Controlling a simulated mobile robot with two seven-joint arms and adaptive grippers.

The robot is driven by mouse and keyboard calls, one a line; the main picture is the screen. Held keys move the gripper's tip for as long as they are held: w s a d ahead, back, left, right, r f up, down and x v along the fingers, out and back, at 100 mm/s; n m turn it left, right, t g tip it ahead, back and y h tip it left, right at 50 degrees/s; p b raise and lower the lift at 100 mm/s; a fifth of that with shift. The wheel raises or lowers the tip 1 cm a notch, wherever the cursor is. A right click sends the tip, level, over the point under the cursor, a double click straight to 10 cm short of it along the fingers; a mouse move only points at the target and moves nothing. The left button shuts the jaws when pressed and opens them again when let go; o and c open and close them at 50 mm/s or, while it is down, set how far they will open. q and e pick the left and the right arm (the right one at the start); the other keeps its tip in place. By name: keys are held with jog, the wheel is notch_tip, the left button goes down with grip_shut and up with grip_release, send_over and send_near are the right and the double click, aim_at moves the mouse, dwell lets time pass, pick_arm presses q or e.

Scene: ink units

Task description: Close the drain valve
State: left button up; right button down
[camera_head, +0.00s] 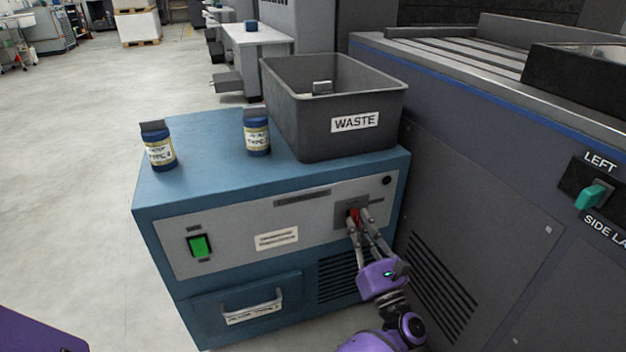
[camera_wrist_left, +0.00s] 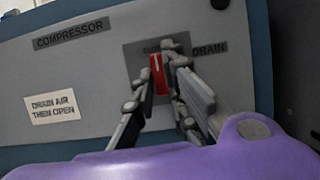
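The drain valve has a red handle (camera_head: 354,215) on a dark square plate at the right of the compressor's front panel. In the left wrist view the red handle (camera_wrist_left: 158,74) stands roughly upright next to the word DRAIN; small lettering above it is partly covered. My left gripper (camera_head: 358,222) reaches up to it from below. In the left wrist view its fingers (camera_wrist_left: 160,80) lie on both sides of the handle, close in, and look shut on it. Exact contact is partly hidden. My right gripper is not in view.
The blue compressor cabinet (camera_head: 205,130) carries two labelled jars, (camera_head: 158,146) and (camera_head: 256,132), and a grey WASTE bin (camera_head: 385,105). A green switch (camera_head: 200,245) and a drawer handle (camera_head: 250,300) are on its front. A large grey machine (camera_head: 480,200) stands close on the right.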

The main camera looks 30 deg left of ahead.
pick_arm(q)
jog(key=o, duration=0.4)
jog(key=shift+r, duration=0.1)
jog(key=shift+o, duration=0.2)
jog(key=v, duration=1.2)
